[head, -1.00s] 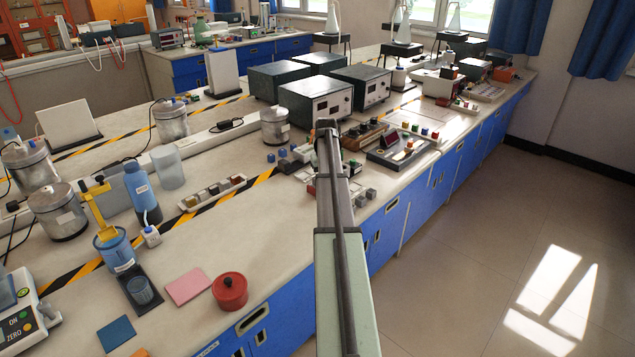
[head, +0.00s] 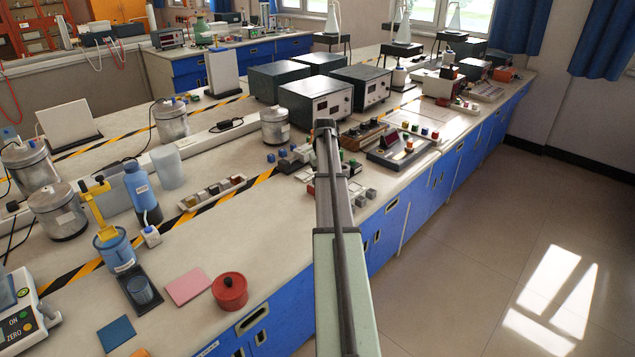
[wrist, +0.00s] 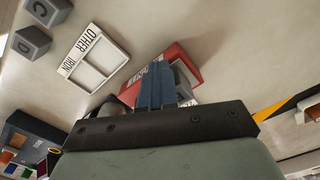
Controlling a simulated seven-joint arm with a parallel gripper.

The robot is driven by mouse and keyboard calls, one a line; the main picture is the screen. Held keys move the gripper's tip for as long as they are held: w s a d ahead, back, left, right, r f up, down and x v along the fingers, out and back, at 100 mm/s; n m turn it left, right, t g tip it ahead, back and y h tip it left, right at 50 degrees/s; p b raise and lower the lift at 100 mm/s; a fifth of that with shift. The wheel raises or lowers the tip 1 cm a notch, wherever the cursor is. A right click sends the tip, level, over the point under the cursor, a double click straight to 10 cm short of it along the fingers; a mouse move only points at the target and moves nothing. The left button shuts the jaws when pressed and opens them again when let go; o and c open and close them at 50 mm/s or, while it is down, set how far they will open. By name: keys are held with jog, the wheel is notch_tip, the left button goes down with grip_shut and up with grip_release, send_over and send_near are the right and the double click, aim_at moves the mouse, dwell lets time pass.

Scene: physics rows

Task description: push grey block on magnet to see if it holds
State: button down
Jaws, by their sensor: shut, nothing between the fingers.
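In the wrist view my gripper (wrist: 155,86) is shut, its two blue-grey fingers together and nothing between them. A red piece with white lettering (wrist: 180,62), perhaps the magnet, lies right behind the fingertips and is partly covered by them. A grey rounded shape (wrist: 131,90) shows just left of the fingers; I cannot tell whether it is the block on the magnet or whether the fingers touch it. Grey blocks marked C (wrist: 46,12) and D (wrist: 31,42) stand apart at the upper left. In the head view my arm hides the gripper and the magnet area.
A white two-part tray (wrist: 68,66) labelled OTHER and IRON lies left of the fingers. Two grey blocks (head: 371,194) sit near the bench's front edge in the head view. A dark instrument (head: 398,150) stands to the right; a red round container (head: 230,291) stands nearer.

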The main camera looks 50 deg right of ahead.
dwell(0.4)
jog(key=shift+s, duration=0.7)
jog(key=shift+r, duration=0.1)
notch_tip(320, 180, up, 8)
dwell(0.8)
dwell(0.5)
